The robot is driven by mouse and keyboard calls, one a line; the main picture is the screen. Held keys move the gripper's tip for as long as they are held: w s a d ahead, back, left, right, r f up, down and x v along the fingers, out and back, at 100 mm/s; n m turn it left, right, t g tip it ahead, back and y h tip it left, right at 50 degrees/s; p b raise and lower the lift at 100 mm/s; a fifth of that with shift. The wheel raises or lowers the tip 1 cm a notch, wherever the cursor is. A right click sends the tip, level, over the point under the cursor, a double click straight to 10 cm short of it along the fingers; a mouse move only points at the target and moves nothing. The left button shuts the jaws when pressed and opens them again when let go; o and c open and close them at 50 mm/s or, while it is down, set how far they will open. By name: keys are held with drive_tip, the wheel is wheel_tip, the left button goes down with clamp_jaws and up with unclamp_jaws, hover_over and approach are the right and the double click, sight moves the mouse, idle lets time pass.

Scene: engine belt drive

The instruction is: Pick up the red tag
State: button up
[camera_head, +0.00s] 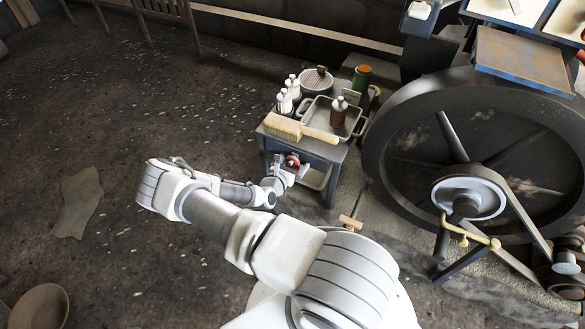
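A small dark red thing (292,161), which may be the red tag, shows at my gripper, just in front of the near side of the small table (322,150). My gripper (293,168) is at the end of my outstretched arm, low beside the table's front left. Its fingers look apart, with the red thing between or just behind them. The view is too small to tell whether they touch or hold it.
On the table are a wide brush (283,127), a metal tray (318,112), a brown bottle (338,112), white bottles (285,102) and a green can (361,78). A large flywheel (415,150) with a belt stands right. The floor at left is mostly clear.

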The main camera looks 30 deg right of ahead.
drive_tip(key=c, duration=1.4)
drive_tip(key=shift+r+p, duration=0.2)
drive_tip(key=shift+p, duration=0.1)
